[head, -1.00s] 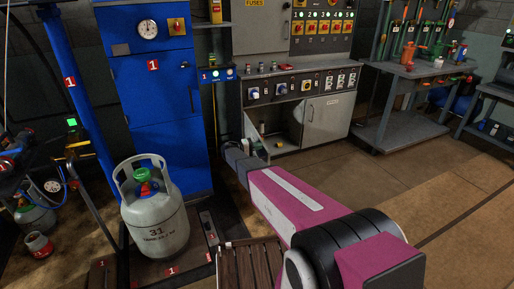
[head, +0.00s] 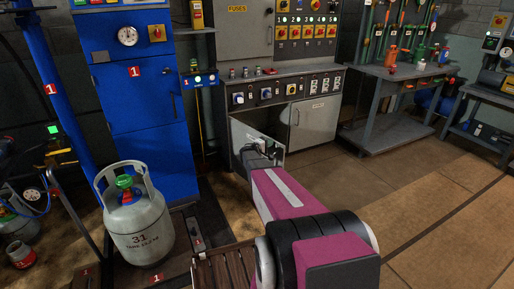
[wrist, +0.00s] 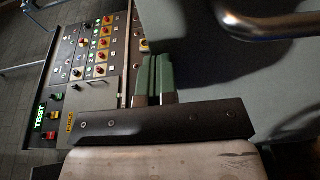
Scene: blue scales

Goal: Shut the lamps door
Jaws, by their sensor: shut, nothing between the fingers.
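The lamps door (head: 243,129) appears to be the pale panel standing partly open at the left half of the grey lower cabinet. It angles out from the cabinet's left side, and a dark gap shows above it. My gripper (head: 262,152) is at the door, partly hidden by my own arm. In the wrist view a large grey surface (wrist: 230,75), probably this door, fills the right side, with a metal bar handle (wrist: 275,24) at the top. My gripper's green-padded fingers (wrist: 155,78) are together and empty beside that surface. I cannot tell whether they touch it.
The cabinet's right door (head: 314,122) is closed. A switch panel (head: 290,90) runs above the doors. A gas cylinder (head: 138,228) stands left on a platform by a blue cabinet (head: 145,105). A workbench (head: 395,105) is at the right. The floor right of my arm is clear.

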